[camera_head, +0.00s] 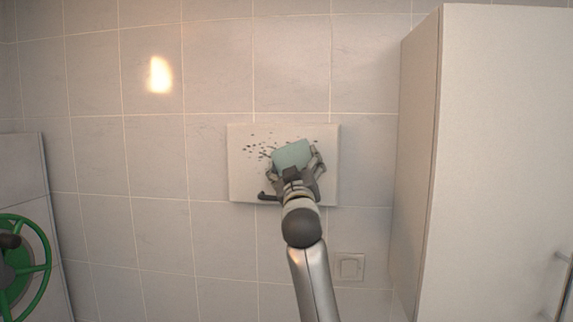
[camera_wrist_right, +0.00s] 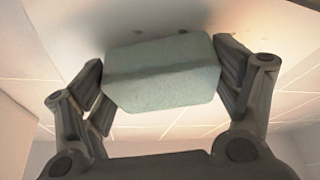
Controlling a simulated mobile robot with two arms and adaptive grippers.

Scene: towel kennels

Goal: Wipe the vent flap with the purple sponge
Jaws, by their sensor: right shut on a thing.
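The vent flap (camera_head: 240,175) is a pale, flat panel on the tiled wall, with dark specks (camera_head: 262,140) across its upper part and a dark handle (camera_head: 267,196) at its lower edge. My right gripper (camera_head: 295,165) is in front of the flap, shut on a sponge (camera_head: 291,154). The sponge looks pale grey-green, not purple. In the right wrist view the sponge (camera_wrist_right: 163,75) sits between both fingers, with a pale surface and a few dark spots just beyond it. Whether it touches the flap is unclear. The sponge and gripper hide the middle of the flap. My left gripper is not in view.
A tall pale cabinet (camera_head: 500,150) stands to the right, with a handle at its right edge. A green wheel (camera_head: 45,268) is at the lower left before a grey panel. A small wall switch (camera_head: 349,267) is below the flap. The wall left of the flap is clear.

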